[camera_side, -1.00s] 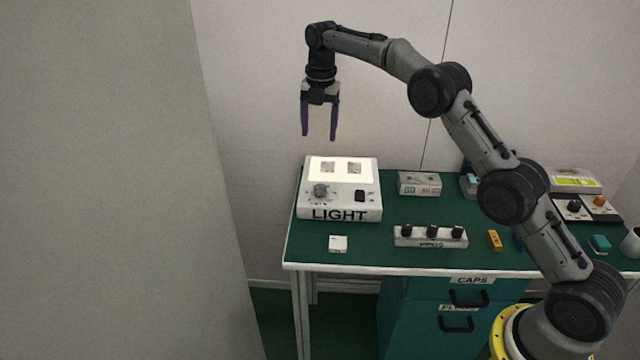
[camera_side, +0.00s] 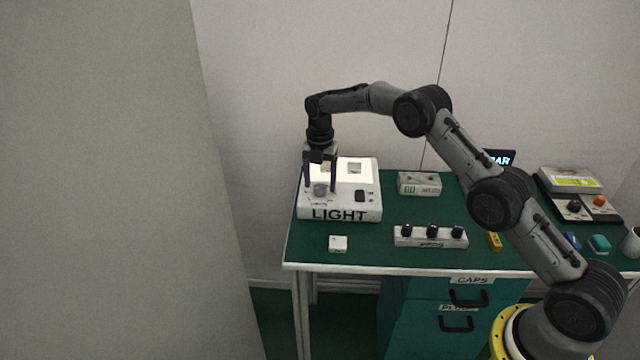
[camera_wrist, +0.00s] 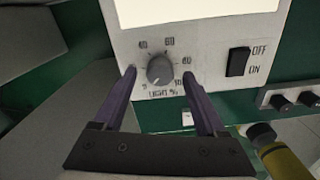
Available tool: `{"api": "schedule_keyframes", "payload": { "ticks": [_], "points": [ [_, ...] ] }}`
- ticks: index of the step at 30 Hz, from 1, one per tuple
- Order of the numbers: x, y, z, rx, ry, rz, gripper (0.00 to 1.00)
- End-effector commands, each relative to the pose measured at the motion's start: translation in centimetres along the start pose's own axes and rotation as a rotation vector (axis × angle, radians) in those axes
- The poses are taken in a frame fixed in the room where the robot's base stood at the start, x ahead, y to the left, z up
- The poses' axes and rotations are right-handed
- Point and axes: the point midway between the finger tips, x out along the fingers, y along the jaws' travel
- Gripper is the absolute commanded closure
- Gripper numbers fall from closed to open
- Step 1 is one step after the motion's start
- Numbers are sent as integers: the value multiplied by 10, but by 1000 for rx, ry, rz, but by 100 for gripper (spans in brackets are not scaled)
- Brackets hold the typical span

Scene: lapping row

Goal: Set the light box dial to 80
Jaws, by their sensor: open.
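The light box (camera_side: 340,212) is a white case with a lit top panel and "LIGHT" on its front, at the left of the green table. Its grey dial (camera_side: 320,190) is on the left of its control face. In the wrist view the dial (camera_wrist: 160,70) sits inside a ring of printed numbers, and "LIGHT %" is printed below it. Where its pointer stands is too small to tell surely. My gripper (camera_side: 320,188) points down at the dial, open. In the wrist view its two purple fingers (camera_wrist: 159,74) stand on either side of the dial, apart from it.
An ON/OFF rocker switch (camera_wrist: 238,62) is right of the dial. A small white block (camera_side: 338,243) lies in front of the box. A strip with black knobs (camera_side: 430,241) and a small labelled box (camera_side: 419,184) stand to the right. Green table is bare between them.

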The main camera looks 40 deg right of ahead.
Motion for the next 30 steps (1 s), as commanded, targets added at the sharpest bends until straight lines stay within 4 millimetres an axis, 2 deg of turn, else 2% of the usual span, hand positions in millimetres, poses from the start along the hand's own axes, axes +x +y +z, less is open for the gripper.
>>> {"api": "schedule_keyframes", "payload": {
  "ticks": [4,13,25,30],
  "points": [
    [9,0,0,0,0,0,26],
    [10,0,0,0,0,1,26],
    [10,0,0,0,0,0,98],
    [10,0,0,2,0,0,100]
  ]
}}
